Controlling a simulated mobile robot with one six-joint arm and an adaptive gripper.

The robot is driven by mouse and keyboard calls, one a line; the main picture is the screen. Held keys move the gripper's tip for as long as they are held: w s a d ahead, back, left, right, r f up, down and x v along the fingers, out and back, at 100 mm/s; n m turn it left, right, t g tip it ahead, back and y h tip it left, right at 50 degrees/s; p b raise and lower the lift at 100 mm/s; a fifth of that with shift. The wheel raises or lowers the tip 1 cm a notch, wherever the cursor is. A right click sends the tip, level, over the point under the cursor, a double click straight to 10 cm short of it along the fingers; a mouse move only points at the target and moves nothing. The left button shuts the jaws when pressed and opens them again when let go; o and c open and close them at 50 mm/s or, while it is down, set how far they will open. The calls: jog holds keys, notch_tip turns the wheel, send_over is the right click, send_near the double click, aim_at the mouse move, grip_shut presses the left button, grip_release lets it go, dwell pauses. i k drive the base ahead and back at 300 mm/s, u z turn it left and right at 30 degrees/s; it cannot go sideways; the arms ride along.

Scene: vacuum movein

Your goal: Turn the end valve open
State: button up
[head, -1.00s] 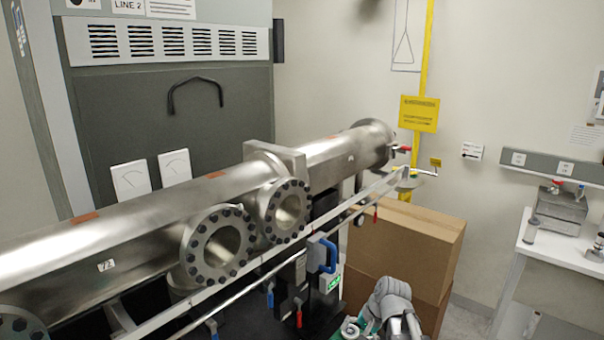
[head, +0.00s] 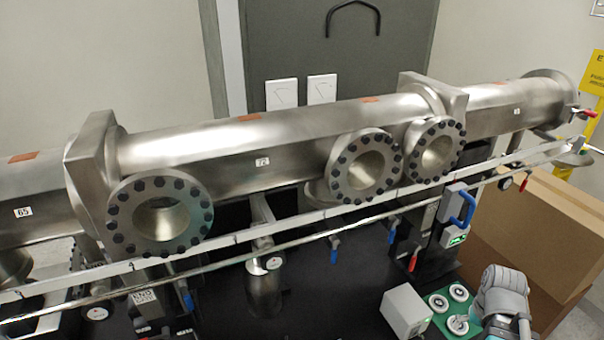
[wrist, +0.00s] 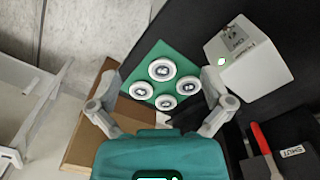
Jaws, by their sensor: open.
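A valve with a red handle (head: 584,113) sits at the far right end of the long steel pipe (head: 230,150) in the head view. Other red handles hang under the rail, one at the right (head: 523,183) and one lower near the blue handle (head: 413,259). In the wrist view a red lever (wrist: 262,138) lies at lower right beside a label reading SHUT; I cannot tell which valve it belongs to. My gripper (wrist: 160,85) is open and empty in the wrist view, its fingers spread over a green plate. In the head view my arm is at lower right, away from the end valve.
The green plate (head: 436,320) with several white discs and a white box (head: 405,311) stand on the black surface near my arm. A white rail (head: 340,211) runs along the pipe. Cardboard boxes (head: 545,215) stand at right. A blue handle (head: 463,207) juts out.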

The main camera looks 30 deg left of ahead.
aim_at(103, 311)
jog(key=z, duration=1.1)
jog(key=k, duration=0.6)
jog(key=u, duration=1.8)
